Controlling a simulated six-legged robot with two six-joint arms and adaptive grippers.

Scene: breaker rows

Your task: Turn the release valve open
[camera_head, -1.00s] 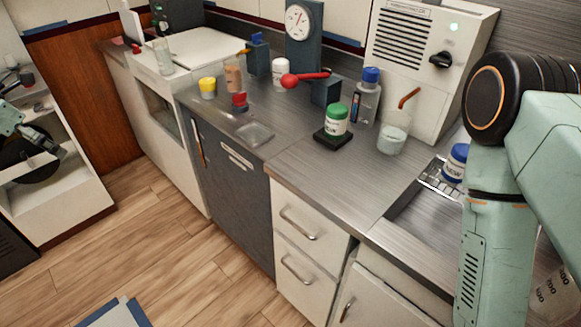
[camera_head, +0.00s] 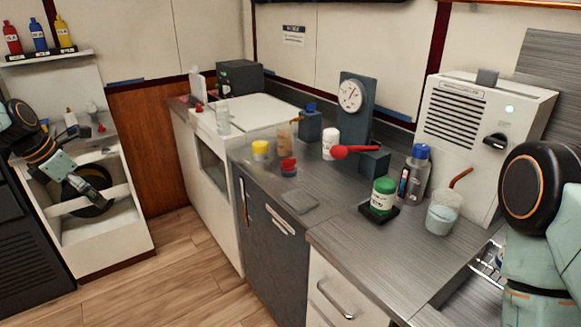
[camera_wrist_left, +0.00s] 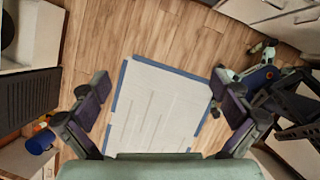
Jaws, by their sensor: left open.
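A red lever handle (camera_head: 352,151) sticks out to the left from a small dark blue-grey block (camera_head: 374,162) on the counter. It lies roughly level, below a round white gauge (camera_head: 351,96) on a dark stand. I take this lever to be the release valve; no readable label shows on it. My left gripper (camera_head: 100,192) is at the far left, in front of a white open cabinet and well away from the lever. In the left wrist view its two fingers (camera_wrist_left: 160,78) are spread, with nothing between them. My right arm enters at the right edge; its gripper is out of view.
Near the lever stand a white jar (camera_head: 330,144), a green-lidded jar (camera_head: 384,192), a blue-capped bottle (camera_head: 416,172) and a beaker (camera_head: 442,212). A white box with a black knob (camera_head: 497,141) stands behind. Wooden floor (camera_head: 175,228) is clear before the counter.

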